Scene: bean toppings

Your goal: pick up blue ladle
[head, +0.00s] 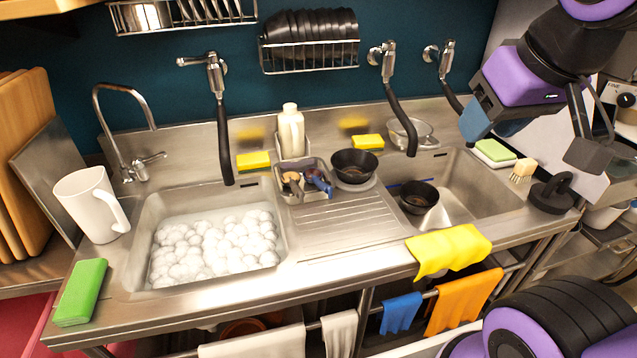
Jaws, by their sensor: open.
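A blue ladle (318,181) lies in a small metal tray (314,197) on the counter between the two sinks. Beside it in the tray is a tan-headed utensil (292,183) with a dark handle. The ladle's full outline is too small to make out. My gripper (533,137) is at the upper right, above the right sink's far right end. It is open and empty, well apart from the ladle.
Close right of the tray stands a black bowl (354,165); another black bowl (418,197) is at the right sink's left side. A white bottle (291,132) stands behind the tray. Black hoses (400,118) hang from wall taps. The left sink holds foam (215,242).

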